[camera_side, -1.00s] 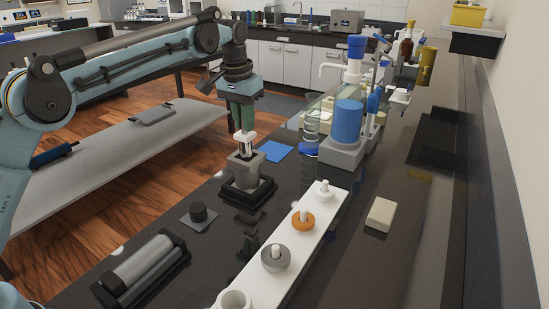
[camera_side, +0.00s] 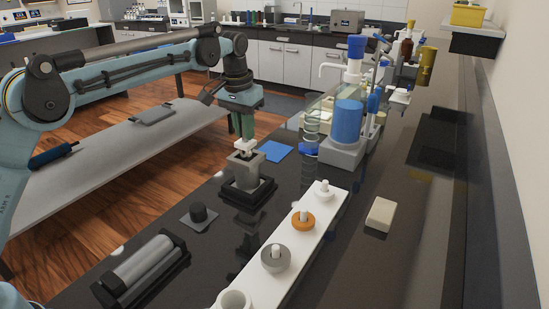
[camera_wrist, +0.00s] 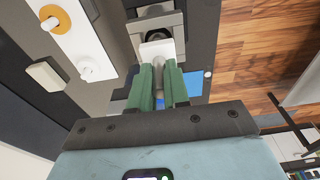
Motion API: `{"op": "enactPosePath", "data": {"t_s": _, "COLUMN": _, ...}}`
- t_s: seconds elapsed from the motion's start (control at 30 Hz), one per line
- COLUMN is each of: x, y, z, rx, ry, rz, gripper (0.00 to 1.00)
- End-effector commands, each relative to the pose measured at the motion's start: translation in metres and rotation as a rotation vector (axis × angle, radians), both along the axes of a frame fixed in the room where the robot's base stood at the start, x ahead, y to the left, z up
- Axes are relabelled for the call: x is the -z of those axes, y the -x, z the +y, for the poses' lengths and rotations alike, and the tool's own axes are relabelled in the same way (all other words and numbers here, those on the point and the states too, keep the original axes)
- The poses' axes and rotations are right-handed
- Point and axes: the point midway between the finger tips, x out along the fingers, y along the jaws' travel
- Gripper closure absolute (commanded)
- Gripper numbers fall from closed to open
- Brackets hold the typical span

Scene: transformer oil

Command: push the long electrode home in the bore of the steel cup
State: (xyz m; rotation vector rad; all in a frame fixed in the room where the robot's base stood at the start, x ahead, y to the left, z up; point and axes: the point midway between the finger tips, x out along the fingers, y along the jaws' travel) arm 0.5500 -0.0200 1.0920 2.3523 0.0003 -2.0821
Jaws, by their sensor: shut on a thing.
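The steel cup (camera_side: 247,174) is a grey square-sided block standing upright in a black base on the dark bench. In the wrist view its top (camera_wrist: 142,24) shows a dark round bore. My gripper (camera_side: 244,138), with green fingers, is above the cup and points down. It is shut on the long electrode (camera_wrist: 158,68), a pale grey rod between the fingertips in the wrist view. A white block (camera_side: 246,147) at the fingertips sits just above the cup's mouth. How deep the electrode reaches into the bore is hidden.
A white rack (camera_side: 250,291) with several knobbed round pieces runs right of the cup. A blue-filled bottle (camera_side: 348,120) stands behind. A black round piece on a grey plate (camera_side: 199,215) and a grey cylinder in a black cradle (camera_side: 142,266) lie in front.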

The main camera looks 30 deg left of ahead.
Motion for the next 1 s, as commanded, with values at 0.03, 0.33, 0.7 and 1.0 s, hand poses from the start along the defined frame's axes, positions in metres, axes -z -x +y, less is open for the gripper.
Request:
{"op": "enactPosePath", "data": {"t_s": 0.03, "x": 0.001, "y": 0.000, "z": 0.000, "rx": 0.000, "ry": 0.000, "rz": 0.000, "gripper": 1.00}}
{"op": "enactPosePath", "data": {"t_s": 0.33, "x": 0.008, "y": 0.000, "z": 0.000, "rx": 0.000, "ry": 0.000, "rz": 0.000, "gripper": 1.00}}
{"op": "enactPosePath", "data": {"t_s": 0.7, "x": 0.016, "y": 0.000, "z": 0.000, "rx": 0.000, "ry": 0.000, "rz": 0.000, "gripper": 1.00}}
{"op": "enactPosePath", "data": {"t_s": 1.0, "x": 0.023, "y": 0.000, "z": 0.000, "rx": 0.000, "ry": 0.000, "rz": 0.000, "gripper": 1.00}}
